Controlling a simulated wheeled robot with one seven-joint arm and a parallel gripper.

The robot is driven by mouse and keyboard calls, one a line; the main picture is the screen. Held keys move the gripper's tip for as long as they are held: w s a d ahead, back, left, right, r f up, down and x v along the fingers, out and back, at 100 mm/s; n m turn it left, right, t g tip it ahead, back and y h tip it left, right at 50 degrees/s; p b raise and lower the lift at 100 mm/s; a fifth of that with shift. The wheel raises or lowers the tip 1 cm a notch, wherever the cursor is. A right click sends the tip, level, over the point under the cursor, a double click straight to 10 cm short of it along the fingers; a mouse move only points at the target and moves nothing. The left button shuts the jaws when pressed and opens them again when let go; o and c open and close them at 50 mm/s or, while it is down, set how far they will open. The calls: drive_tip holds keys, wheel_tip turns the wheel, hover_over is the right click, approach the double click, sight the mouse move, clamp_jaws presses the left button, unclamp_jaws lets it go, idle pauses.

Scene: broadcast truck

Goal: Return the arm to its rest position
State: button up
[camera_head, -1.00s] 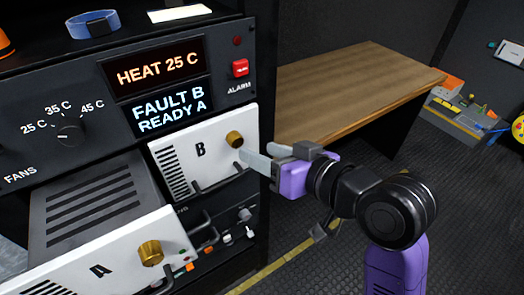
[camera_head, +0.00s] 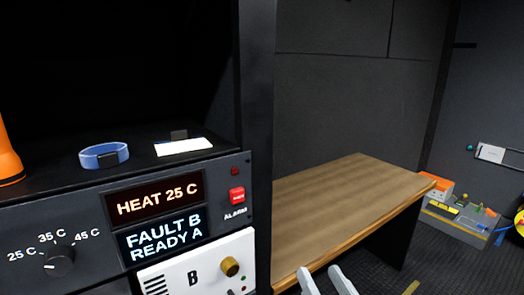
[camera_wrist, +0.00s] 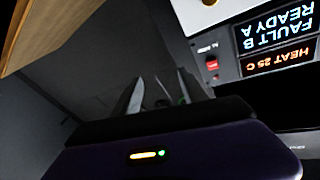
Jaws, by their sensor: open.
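My gripper (camera_head: 328,281) shows only by its two pale fingertips at the bottom edge of the head view, in front of the wooden desk and right of the rack. The fingers are apart with nothing between them. In the wrist view, my gripper (camera_wrist: 155,92) also shows open and empty, pointing past the rack panel. The rest of my arm is out of the head view. Module B (camera_head: 207,268) sits in the rack with its brass knob (camera_head: 229,266) at the right. The display (camera_head: 161,233) reads "FAULT B READY A".
The wooden desk (camera_head: 350,205) stands right of the rack. A blue band (camera_head: 104,155), a white card (camera_head: 183,147) and an orange object (camera_head: 9,155) lie on the rack's shelf. A red alarm button (camera_head: 237,195) sits on the panel. A box of parts (camera_head: 455,218) is at the far right.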

drive_tip(key=s+d+f+g+h, duration=0.1)
drive_tip(key=s+d+f, duration=0.2)
drive_tip(key=s, duration=0.8)
drive_tip(key=s+d+f+g+h, duration=0.1)
drive_tip(key=s+d+f+h, duration=0.1)
drive_tip(key=s+f, duration=0.5)
drive_tip(key=s+d+f+g+h, duration=0.1)
drive_tip(key=s+d+f, duration=0.3)
drive_tip(key=s, duration=1.1)
drive_tip(key=shift+s+d+f+g+h, duration=0.35)
drive_tip(key=shift+f+h, duration=0.25)
drive_tip(key=shift+f, duration=0.3)
